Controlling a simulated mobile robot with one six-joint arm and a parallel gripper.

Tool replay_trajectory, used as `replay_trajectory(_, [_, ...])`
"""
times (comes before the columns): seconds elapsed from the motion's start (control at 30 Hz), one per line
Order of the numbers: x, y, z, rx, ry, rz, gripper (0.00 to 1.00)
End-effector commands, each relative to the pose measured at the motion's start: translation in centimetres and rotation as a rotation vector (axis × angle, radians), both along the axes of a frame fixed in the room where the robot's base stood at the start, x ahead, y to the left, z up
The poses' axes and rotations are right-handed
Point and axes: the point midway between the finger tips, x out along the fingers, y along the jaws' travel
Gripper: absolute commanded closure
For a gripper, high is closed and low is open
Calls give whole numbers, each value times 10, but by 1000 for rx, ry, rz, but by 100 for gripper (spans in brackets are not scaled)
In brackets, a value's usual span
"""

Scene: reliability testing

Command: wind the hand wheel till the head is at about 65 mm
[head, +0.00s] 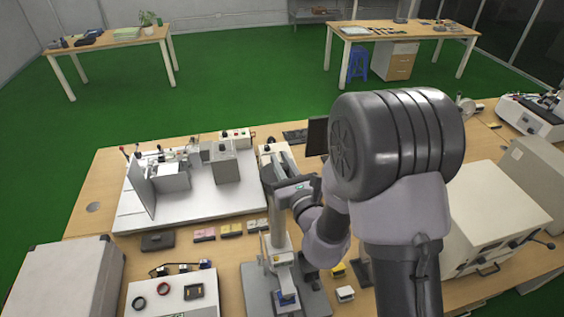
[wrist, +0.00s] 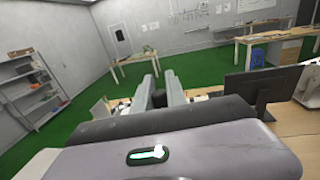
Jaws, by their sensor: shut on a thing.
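The test stand (head: 277,240) stands upright at the front middle of the bench in the head view, with a pale column and a grey base. A small blue part sits low on it. My gripper (head: 274,163) is at the top of the column, its two long grey fingers pointing away from me. In the wrist view my gripper (wrist: 158,84) is shut on a small dark piece (wrist: 158,98), which seems to be part of the hand wheel. The rest of the wheel is hidden by my gripper and arm. I cannot read any height scale.
A large white-based machine (head: 235,196) stands left of the stand, close to my gripper. Small boxes (head: 231,230) lie in front of it. My arm covers the bench right of the stand. A white cabinet (head: 495,215) and a monitor (wrist: 258,80) are on the right.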

Motion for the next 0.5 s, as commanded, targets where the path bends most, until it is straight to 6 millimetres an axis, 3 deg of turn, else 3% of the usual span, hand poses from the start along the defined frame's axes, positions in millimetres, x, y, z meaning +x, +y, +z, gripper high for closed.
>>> replay_trajectory(0.5, [1,1,3,4,-7,-29,100])
